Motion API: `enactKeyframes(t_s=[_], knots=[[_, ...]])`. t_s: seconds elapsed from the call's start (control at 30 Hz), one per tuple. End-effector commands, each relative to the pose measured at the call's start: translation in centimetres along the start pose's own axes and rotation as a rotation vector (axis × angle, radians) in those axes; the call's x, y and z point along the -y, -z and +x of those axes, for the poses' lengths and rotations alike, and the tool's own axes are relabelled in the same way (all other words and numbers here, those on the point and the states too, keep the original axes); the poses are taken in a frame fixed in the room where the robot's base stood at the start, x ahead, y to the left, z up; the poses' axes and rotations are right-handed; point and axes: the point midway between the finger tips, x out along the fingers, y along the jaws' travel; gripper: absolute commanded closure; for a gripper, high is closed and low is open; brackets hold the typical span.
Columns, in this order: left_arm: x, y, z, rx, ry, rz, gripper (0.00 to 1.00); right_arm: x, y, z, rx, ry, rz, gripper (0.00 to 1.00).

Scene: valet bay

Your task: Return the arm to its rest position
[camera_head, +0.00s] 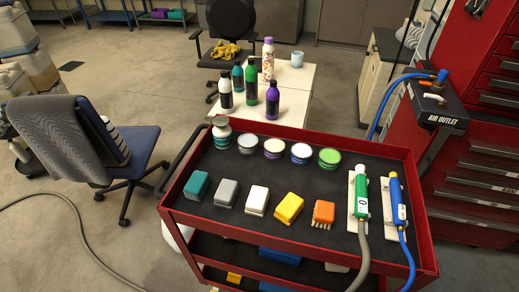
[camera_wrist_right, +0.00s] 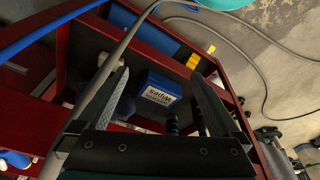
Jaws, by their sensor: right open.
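My right gripper (camera_wrist_right: 158,74) shows in the right wrist view with its two fingers spread apart and nothing between the tips. Past the fingers is a blue box labelled wipes (camera_wrist_right: 161,90), seen within the frame of the red cart (camera_wrist_right: 62,50). I cannot tell how far the box is from the fingertips. Neither gripper shows in the head view, and my left gripper is in no view.
In the head view the red cart (camera_head: 300,134) holds several tins, coloured blocks and two hose tools, green (camera_head: 361,195) and blue (camera_head: 397,197). Bottles stand on a pale table (camera_head: 294,104) behind. An office chair (camera_head: 62,130) is at left. A hose (camera_wrist_right: 262,78) lies on the floor.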

Motion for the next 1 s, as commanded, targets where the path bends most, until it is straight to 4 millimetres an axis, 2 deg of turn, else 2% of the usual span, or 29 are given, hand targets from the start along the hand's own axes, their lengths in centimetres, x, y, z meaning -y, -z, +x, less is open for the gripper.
enactKeyframes(t_s=[0.03, 0.2, 0.37, 0.5, 0.63, 0.8, 0.9, 1.0], knots=[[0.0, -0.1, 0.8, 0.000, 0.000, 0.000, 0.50, 0.1, -1.2, 2.5, 0.016, 0.002, -0.001, 0.00], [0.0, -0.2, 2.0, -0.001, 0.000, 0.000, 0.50, 0.4, -5.0, 8.6, 0.044, 0.005, -0.007, 0.00], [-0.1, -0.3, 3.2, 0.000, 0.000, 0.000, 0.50, 0.7, -9.3, 13.4, 0.072, 0.009, -0.013, 0.00], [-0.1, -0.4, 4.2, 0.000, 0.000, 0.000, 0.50, 0.8, -13.6, 16.8, 0.096, 0.011, -0.019, 0.00], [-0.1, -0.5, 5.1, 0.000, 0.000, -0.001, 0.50, 0.9, -17.5, 19.2, 0.117, 0.013, -0.024, 0.00], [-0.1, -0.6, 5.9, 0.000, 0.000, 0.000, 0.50, 0.9, -21.5, 20.8, 0.136, 0.014, -0.029, 0.00], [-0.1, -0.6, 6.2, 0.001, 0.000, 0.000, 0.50, 0.9, -22.8, 21.2, 0.141, 0.015, -0.031, 0.00], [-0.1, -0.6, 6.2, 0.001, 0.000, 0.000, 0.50, 0.9, -22.8, 21.2, 0.141, 0.015, -0.031, 0.00]])
